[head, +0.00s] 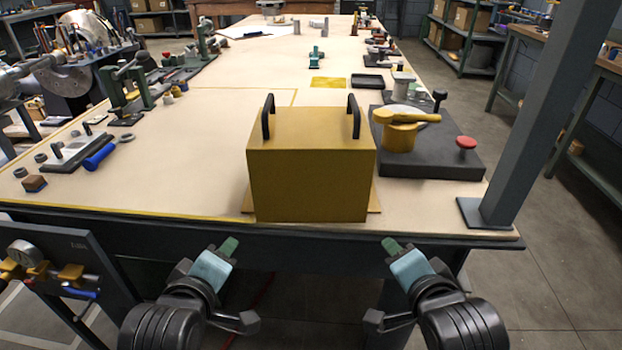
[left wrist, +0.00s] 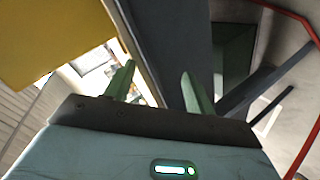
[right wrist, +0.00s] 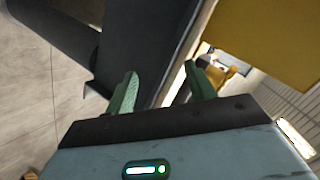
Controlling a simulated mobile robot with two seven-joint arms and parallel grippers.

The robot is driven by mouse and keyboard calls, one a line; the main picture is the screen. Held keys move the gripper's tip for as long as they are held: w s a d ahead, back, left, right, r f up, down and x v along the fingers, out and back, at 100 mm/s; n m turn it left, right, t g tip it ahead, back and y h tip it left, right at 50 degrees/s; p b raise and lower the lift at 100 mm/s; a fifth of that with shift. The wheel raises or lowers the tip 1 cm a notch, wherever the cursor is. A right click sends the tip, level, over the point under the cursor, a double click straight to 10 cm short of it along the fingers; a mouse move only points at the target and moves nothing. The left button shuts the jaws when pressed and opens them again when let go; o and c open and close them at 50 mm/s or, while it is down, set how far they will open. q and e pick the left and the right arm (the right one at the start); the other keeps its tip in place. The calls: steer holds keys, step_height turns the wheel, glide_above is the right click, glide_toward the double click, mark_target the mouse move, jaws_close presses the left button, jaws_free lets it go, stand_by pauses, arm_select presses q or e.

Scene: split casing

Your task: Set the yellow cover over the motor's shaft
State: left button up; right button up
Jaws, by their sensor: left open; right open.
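The yellow cover (head: 310,180) is a box with two upright black handles (head: 268,117) (head: 354,116), standing at the table's front edge. It also shows in the left wrist view (left wrist: 50,40) and the right wrist view (right wrist: 275,40). I cannot make out a motor shaft; the cover hides whatever is directly behind it. My left gripper (head: 229,246) is open and empty, in front of the table edge, low and left of the cover. My right gripper (head: 391,246) is open and empty, low and right of it. Neither touches the cover.
A dark block (head: 440,160) with a yellow cylinder (head: 400,135) and red knob (head: 467,143) stands right of the cover. A grey post (head: 530,110) rises at the front right corner. A blue-handled tool (head: 99,156) lies left. The tabletop between them is clear.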

arm_select(q)
step_height(320, 180, up, 13)
steer(key=w+d+n+t+b, duration=0.1)
steer(key=w+n+t+b, duration=0.1)
steer(key=n+b, duration=0.5)
steer(key=shift+w+t+b, duration=0.25)
steer(key=shift+t+b, duration=0.05)
steer(key=shift+b, duration=0.5)
arm_select(e)
step_height(320, 180, up, 13)
steer(key=w+m+t, duration=0.2)
steer(key=m, duration=0.5)
steer(key=shift+w+a+t+h, duration=0.2)
steer(key=shift+a+t+h, duration=0.15)
steer(key=shift+t+h, duration=0.05)
arm_select(q)
steer(key=shift+f, duration=0.1)
